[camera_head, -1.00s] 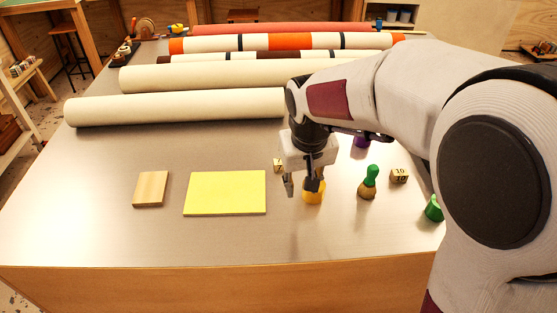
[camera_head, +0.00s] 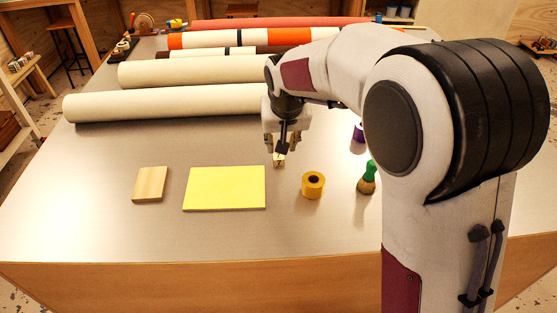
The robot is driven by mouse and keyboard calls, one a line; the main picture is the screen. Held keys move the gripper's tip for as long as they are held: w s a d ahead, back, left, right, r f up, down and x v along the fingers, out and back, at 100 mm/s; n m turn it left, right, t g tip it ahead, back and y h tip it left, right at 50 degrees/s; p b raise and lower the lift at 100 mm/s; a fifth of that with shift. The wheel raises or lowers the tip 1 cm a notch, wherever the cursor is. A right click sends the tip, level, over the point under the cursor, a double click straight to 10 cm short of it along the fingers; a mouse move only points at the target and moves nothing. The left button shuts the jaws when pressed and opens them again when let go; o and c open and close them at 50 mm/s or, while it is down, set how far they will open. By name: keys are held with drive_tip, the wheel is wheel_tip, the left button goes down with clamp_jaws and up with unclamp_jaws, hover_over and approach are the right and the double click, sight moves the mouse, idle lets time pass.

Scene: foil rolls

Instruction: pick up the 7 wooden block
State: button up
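A small pale wooden block (camera_head: 279,160) with a dark mark, too small to read surely, sits on the table behind the yellow pad and the yellow roll. My gripper (camera_head: 281,150) is pointing down right at this block, its fingers partly in front of it. I cannot tell whether the fingers touch the block or how far apart they are. The second block, marked 10 in the earlier frame, is hidden behind my arm.
A yellow pad (camera_head: 224,188) and a flat wooden board (camera_head: 150,184) lie to the left. A yellow tape roll (camera_head: 313,185), a green-handled brush (camera_head: 367,178) and a purple item (camera_head: 359,133) stand to the right. Long cream rolls (camera_head: 165,104) lie behind.

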sight(279, 157)
drive_tip(key=shift+x, duration=1.3)
drive_tip(key=shift+f, duration=0.1)
drive_tip(key=shift+x, duration=2.5)
drive_tip(key=shift+a, duration=0.15)
drive_tip(key=c, duration=0.6)
